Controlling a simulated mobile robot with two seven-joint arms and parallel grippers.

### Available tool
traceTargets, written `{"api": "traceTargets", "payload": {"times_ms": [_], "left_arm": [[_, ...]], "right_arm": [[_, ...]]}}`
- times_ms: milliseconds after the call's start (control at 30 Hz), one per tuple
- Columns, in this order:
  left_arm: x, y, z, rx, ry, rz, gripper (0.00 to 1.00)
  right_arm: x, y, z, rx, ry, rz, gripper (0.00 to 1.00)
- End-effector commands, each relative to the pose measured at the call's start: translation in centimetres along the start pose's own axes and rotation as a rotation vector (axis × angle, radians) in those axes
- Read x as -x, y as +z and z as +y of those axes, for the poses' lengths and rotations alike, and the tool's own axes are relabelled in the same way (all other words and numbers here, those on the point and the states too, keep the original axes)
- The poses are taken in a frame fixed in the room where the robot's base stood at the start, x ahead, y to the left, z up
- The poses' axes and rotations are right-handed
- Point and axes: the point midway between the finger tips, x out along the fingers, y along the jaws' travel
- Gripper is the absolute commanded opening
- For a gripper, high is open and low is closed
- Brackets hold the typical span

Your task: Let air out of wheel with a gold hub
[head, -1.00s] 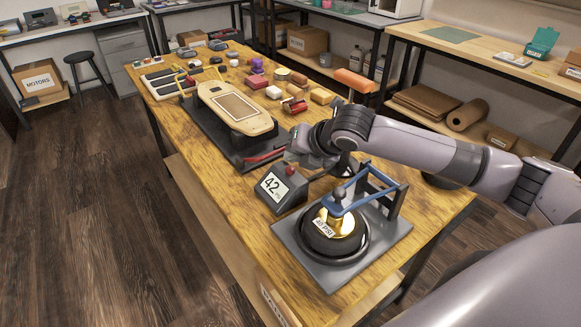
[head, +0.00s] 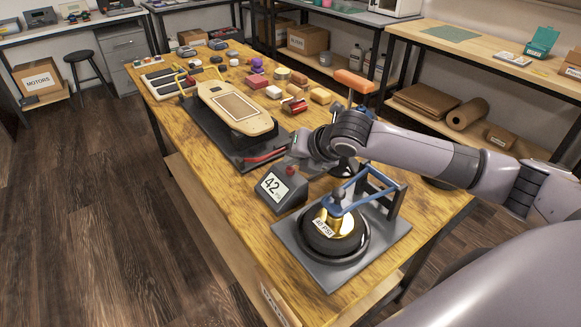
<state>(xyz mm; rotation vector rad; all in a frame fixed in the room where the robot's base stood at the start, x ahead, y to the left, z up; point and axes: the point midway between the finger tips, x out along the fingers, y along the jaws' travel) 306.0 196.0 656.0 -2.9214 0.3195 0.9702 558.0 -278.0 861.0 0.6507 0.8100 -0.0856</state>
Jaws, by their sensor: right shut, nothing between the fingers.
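The wheel with a gold hub (head: 333,241) is a black tyre lying flat in a grey stand (head: 290,235) at the table's near end. A label reading "40 PSI" lies across its hub, and a blue clamp lever (head: 357,191) crosses above it. Beside it stands a dark gauge box with a display (head: 272,188) reading 42 and a red button (head: 291,170) on top. My right gripper (head: 295,152) is shut and empty, just above the red button. I cannot tell whether it touches the button. My left gripper is not in view.
A wooden skateboard deck (head: 236,108) sits on a dark stand further up the table (head: 225,215). Several small coloured blocks and parts lie behind it. An orange-topped upright (head: 354,81) stands beyond my right arm. The table's left front strip is clear.

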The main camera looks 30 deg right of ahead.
Motion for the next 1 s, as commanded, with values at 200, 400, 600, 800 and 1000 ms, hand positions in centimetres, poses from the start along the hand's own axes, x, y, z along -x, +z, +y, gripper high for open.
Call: {"api": "traceTargets", "payload": {"times_ms": [200, 400, 600, 800, 1000], "left_arm": [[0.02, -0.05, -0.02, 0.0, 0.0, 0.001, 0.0], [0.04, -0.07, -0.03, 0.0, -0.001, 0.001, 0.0], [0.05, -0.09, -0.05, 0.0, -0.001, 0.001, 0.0], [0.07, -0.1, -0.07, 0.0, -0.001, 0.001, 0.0], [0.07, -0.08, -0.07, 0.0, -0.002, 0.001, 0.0]], "right_arm": [[-0.19, -0.16, -0.13, 0.0, 0.0, 0.001, 0.0], [-0.37, -0.29, -0.26, 0.0, 0.0, 0.001, 0.0], [-0.54, -0.44, -0.4, 0.0, -0.001, 0.001, 0.0], [-0.72, -0.59, -0.55, 0.0, -0.002, 0.002, 0.0], [-0.76, -0.62, -0.57, 0.0, -0.002, 0.002, 0.0]]}}
